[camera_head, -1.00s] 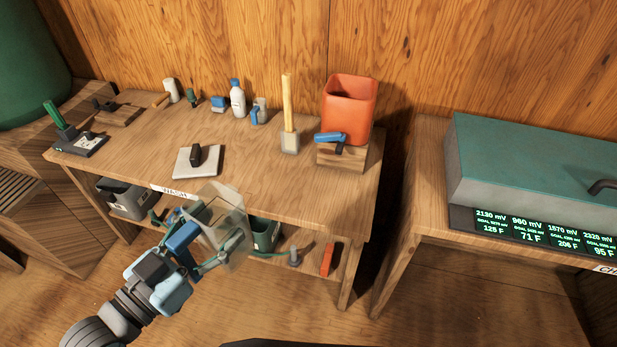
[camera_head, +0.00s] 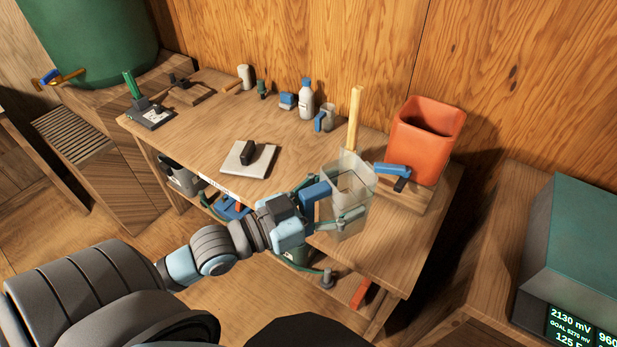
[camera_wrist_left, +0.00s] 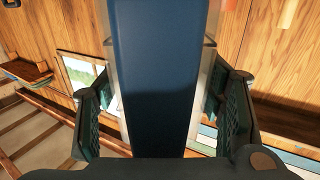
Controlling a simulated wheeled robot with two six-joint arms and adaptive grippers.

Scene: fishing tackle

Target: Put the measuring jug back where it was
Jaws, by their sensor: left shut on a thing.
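The measuring jug (camera_head: 346,185) is a clear box-like vessel with a blue handle (camera_head: 315,193). My left gripper (camera_head: 332,201) is shut on the handle, one finger on each side of the jug in the head view. The jug looks upright over the right front part of the wooden bench (camera_head: 300,155); I cannot tell whether its base touches the bench. In the left wrist view the blue handle (camera_wrist_left: 155,75) fills the middle between the finger pads, and the clear walls show behind it. My right gripper is not in view.
An orange-red bin (camera_head: 425,145) on a wooden block with a blue-handled part (camera_head: 392,169) stands close right of the jug. A yellow-handled tool (camera_head: 354,115) stands behind it.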

